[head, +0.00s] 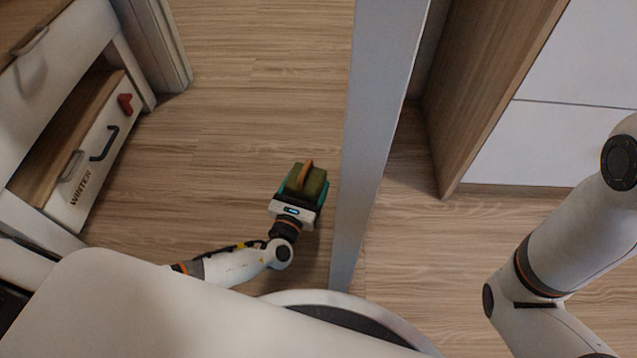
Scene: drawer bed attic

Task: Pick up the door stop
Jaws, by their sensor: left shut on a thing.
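My left gripper (305,187) is low over the wooden floor, left of the grey post, and is shut on the door stop (317,178). The door stop looks like a small olive-green block with an orange-brown strip standing up along its middle. Its lower part is hidden between the teal and dark fingers. I cannot tell whether it touches the floor. My right arm shows at the right edge, but its gripper is out of view.
A grey upright post (376,130) stands just right of my left gripper. At left, an open drawer (88,165) marked WINTER has a red piece (125,103) near its far end. A white and wood cabinet (560,140) stands at right. The floor (240,100) beyond the gripper is clear.

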